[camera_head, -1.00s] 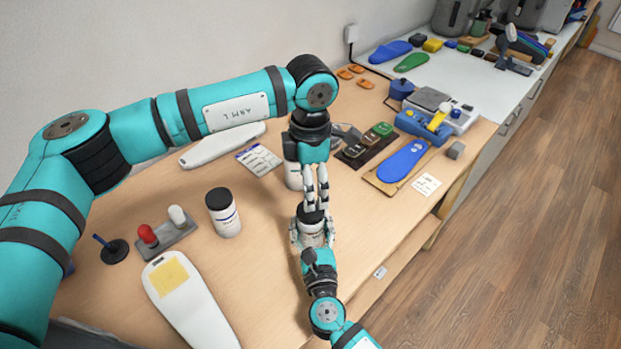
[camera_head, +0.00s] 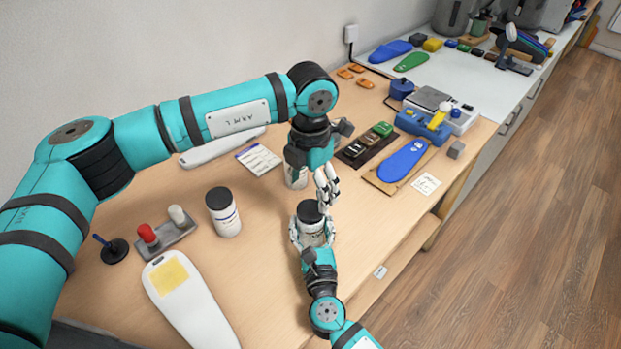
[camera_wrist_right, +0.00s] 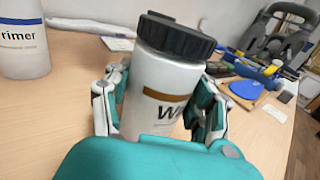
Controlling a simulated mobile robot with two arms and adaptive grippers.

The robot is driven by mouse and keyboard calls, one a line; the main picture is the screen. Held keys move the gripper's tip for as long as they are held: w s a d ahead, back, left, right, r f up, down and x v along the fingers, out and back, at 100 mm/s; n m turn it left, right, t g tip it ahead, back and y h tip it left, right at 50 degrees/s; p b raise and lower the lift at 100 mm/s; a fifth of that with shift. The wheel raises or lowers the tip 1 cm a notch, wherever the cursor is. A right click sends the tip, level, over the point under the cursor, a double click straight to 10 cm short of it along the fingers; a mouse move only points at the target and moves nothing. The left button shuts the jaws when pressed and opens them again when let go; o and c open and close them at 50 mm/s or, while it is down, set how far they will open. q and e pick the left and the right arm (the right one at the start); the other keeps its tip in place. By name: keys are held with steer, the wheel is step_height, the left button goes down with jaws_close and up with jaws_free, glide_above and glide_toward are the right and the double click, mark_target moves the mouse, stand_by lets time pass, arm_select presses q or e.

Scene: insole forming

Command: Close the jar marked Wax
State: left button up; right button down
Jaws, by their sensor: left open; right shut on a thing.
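The Wax jar (camera_head: 313,234) is white with a brown-banded label, of which the wrist view (camera_wrist_right: 152,108) shows a "W". Its black lid (camera_head: 309,211) sits on its mouth and also shows in the wrist view (camera_wrist_right: 176,37); I cannot tell how tight it is. My right gripper (camera_head: 312,238) is shut around the jar's body, one finger on each side (camera_wrist_right: 158,105).
A Primer jar (camera_head: 224,214) with a black lid stands to the left, also in the wrist view (camera_wrist_right: 22,45). A white insole form (camera_head: 190,305) lies front left. A blue insole (camera_head: 402,161) lies right.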

mark_target(310, 209)
arm_select(q)
steer(key=shift+f, duration=3.15)
steer(key=c, duration=1.2)
steer(key=shift+m, duration=0.9)
steer(key=shift+c, duration=0.2)
steer(key=o, duration=1.4)
steer(key=shift+c, duration=0.2)
step_height(310, 209, up, 12)
